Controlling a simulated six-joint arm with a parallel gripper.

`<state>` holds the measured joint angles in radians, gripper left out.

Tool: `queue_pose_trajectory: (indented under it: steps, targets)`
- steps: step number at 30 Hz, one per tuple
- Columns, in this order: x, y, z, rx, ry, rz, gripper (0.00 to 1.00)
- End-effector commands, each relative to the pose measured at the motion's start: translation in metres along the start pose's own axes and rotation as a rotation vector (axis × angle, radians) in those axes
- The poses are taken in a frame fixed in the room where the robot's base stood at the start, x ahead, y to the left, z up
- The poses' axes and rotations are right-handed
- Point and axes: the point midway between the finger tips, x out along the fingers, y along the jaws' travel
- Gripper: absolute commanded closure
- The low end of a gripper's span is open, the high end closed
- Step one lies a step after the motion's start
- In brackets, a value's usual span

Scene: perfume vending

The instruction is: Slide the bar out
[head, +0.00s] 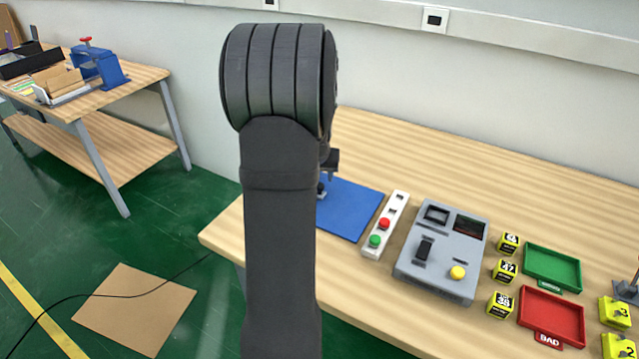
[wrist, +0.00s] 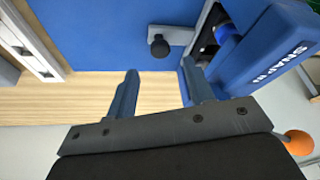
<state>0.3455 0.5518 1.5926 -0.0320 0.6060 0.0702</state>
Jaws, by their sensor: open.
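A grey metal bar (wrist: 178,34) with a dark round knob (wrist: 158,46) at its end shows over the blue mat in the wrist view. The bar runs rightward towards a blue device (wrist: 262,50) with white lettering; I cannot tell how far it sits inside. My gripper (wrist: 158,72) is open and empty. Its two fingers lie either side of the knob's line, with the knob just beyond the tips and apparently not between them. In the head view my arm hides most of the device; a small dark part (head: 321,190) shows beside the arm.
The blue mat (head: 350,208) lies on the wooden table. A white button strip (head: 386,225), a grey control box (head: 442,250), yellow cubes (head: 505,270), a green tray (head: 552,268) and a red tray (head: 552,318) stand to the right. An orange ball (wrist: 298,142) is near my gripper's right side.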

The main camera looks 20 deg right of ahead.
Motion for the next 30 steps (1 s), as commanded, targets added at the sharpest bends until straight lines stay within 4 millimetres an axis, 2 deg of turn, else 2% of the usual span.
queue_pose_trajectory:
  steps: [3,9,15,23,30]
  targets:
    - [0.022,0.0,0.0,0.0,-0.003,0.0,0.52]
    - [0.047,0.0,0.0,0.0,-0.001,0.0,0.52]
    - [0.057,0.0,-0.001,0.0,0.001,0.0,0.52]
    - [0.058,0.0,-0.001,0.0,0.001,0.0,0.52]
    - [0.058,0.0,-0.001,0.0,0.001,0.0,0.97]
